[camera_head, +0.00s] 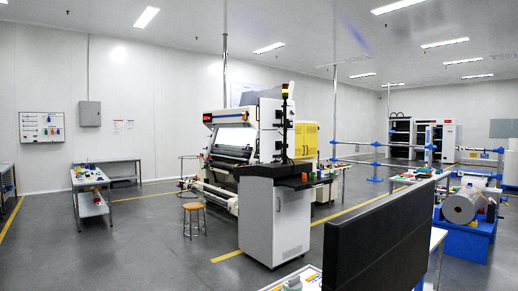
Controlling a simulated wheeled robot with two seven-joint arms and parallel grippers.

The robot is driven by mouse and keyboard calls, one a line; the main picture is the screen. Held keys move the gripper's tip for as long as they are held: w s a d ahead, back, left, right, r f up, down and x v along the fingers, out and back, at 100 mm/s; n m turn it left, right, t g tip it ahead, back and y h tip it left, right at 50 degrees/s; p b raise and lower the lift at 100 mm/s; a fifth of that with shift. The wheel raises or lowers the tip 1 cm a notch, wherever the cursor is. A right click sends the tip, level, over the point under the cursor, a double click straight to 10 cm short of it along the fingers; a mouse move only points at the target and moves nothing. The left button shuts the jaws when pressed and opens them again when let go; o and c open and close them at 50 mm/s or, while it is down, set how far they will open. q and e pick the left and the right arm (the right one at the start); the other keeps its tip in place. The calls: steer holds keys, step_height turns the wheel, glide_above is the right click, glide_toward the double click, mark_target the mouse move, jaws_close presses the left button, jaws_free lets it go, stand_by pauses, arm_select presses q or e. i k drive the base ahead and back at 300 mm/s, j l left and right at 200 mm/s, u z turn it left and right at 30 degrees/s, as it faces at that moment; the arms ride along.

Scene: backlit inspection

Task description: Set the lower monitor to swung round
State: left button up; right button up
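A large dark flat panel (380,246), which looks like a monitor, stands in the right foreground. It is angled, and its lower part is cut off by the picture's bottom edge. I cannot tell whether its front or back faces me. Two pale box-like units, an upper one (271,113) and a lower one (270,147), are stacked on the side of the inspection machine (230,157). I cannot tell whether either is a monitor, so which thing is the lower monitor is unclear. Neither of my grippers is in view.
A grey-white cabinet (282,222) with a dark top stands before the machine. A wooden-topped stool (194,207) is left of it. White benches (92,206) stand at left. A large roll (461,206) on a blue frame is at right. The grey floor at lower left is clear.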

mark_target(270, 141)
steer(key=u, duration=0.15)
steer(key=i+j+u, duration=0.2)
steer(key=j, duration=0.25)
steer(key=i+j+u, duration=0.2)
steer(key=j, duration=0.25)
steer(key=i+j+u, duration=0.2)
steer(key=j, duration=0.2)
steer(key=i+j+u, duration=0.2)
steer(key=j, duration=0.2)
steer(key=i+j+u, duration=0.15)
steer(key=i, duration=0.4)
steer(key=i+j+u, duration=0.15)
steer(key=i+j, duration=0.15)
steer(key=i, duration=0.3)
steer(key=i+j+u, duration=0.1)
steer(key=i, duration=0.5)
steer(key=i+l+z, duration=0.15)
steer(key=i+z, duration=0.65)
steer(key=i+j+z, duration=0.15)
steer(key=i+z, duration=0.25)
steer(key=i+j+z, duration=0.2)
steer(key=i+z, duration=0.2)
steer(key=i+l+z, duration=0.3)
steer(key=i+z, duration=0.6)
steer(key=i, duration=0.2)
steer(key=i+z, duration=0.45)
steer(key=i+u, duration=0.15)
steer(key=i, duration=0.75)
steer(key=i+l+u, duration=0.1)
steer(key=i, duration=0.75)
